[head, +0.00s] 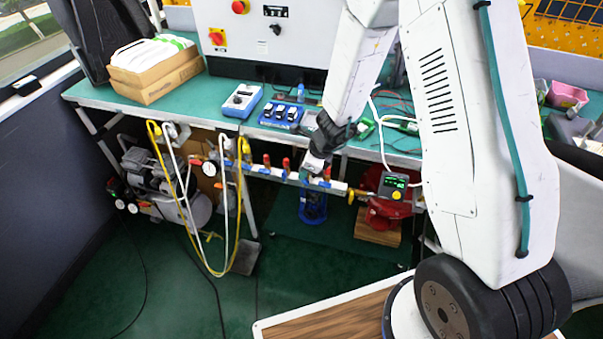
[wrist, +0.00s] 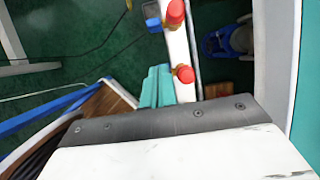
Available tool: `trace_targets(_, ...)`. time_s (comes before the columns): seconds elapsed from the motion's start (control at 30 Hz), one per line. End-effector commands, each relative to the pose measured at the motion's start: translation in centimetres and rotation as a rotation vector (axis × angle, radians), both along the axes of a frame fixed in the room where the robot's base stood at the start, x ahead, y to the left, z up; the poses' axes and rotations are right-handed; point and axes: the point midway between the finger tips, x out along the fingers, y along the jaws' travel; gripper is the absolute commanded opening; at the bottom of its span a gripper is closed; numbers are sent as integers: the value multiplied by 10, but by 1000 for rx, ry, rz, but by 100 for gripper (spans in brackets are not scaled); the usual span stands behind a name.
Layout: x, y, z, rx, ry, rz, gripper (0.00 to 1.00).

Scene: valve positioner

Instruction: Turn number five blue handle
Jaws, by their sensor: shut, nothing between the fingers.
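A pale pipe manifold (head: 295,177) with several red-handled valves (head: 285,164) runs under the front edge of the bench. My gripper (head: 312,172) is at its right part, over or just in front of the pipe. In the wrist view, the teal fingers (wrist: 155,86) are together and empty, left of the pipe (wrist: 180,45). Two red handles show there, one near the top (wrist: 175,12) and one lower (wrist: 185,74), just right of the fingers. Contact is unclear.
The green bench (head: 215,95) overhangs the pipe and carries a blue meter (head: 242,100) and boxes. Yellow and white hoses (head: 190,215) hang at left. A red device with a display (head: 393,185) stands to the right. The floor in front is mostly clear.

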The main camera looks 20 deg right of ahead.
Motion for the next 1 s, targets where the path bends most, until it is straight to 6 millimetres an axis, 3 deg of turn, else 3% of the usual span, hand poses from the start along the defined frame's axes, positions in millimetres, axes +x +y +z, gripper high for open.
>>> trace_targets(1.0,15,18,-8,1,-1,-8,0)
